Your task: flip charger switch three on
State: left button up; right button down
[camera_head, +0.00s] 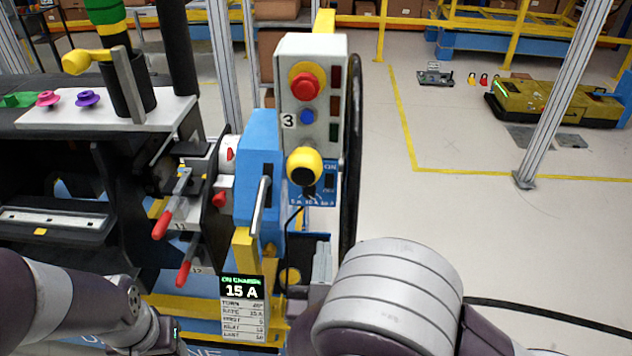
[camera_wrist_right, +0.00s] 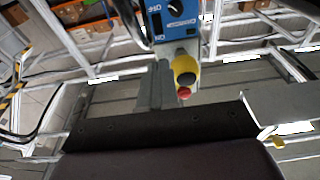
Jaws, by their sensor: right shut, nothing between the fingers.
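The grey charger box (camera_head: 328,52) marked 3 carries a red button on a yellow ring, a blue button and, lower down, a switch with a yellow ball knob (camera_head: 304,166). Below the knob is a blue plate with ON lettering (camera_head: 326,173). My right gripper (camera_head: 322,262) is shut and empty, below the knob and a little right of it. In the right wrist view the shut fingers (camera_wrist_right: 156,85) stand beside the yellow knob (camera_wrist_right: 186,66); I cannot tell whether they touch. My left gripper (camera_head: 155,338) shows only partly at the bottom left; its jaws are unclear.
Red-tipped levers (camera_head: 172,205) stand left of the charger. A display card (camera_head: 242,292) reads 15 A. A white shelf (camera_head: 110,112) holds a black cup and small coloured knobs. A dark cable hangs behind the box's right side.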

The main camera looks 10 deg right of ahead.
aim_at(331, 176)
jog(key=shift+d, duration=0.2)
jog(key=p+x, duration=0.3)
jog(key=x, duration=1)
jog(key=shift+a+p, duration=0.1)
jog(key=shift+p, duration=0.2)
jog(key=shift+w, duration=0.55)
jog(key=shift+r, duration=0.1)
jog(key=r+p, duration=0.1)
jog(key=p, duration=0.1)
jog(key=r+g+p, duration=0.1)
jog(key=p, duration=0.1)
jog(key=shift+w+d, duration=0.2)
jog(key=shift+f+g+y, duration=0.3)
jog(key=shift+f+g, duration=0.1)
jog(key=shift+f, duration=0.2)
jog(key=shift+f+b, duration=0.1)
jog(key=shift+b, duration=0.25)
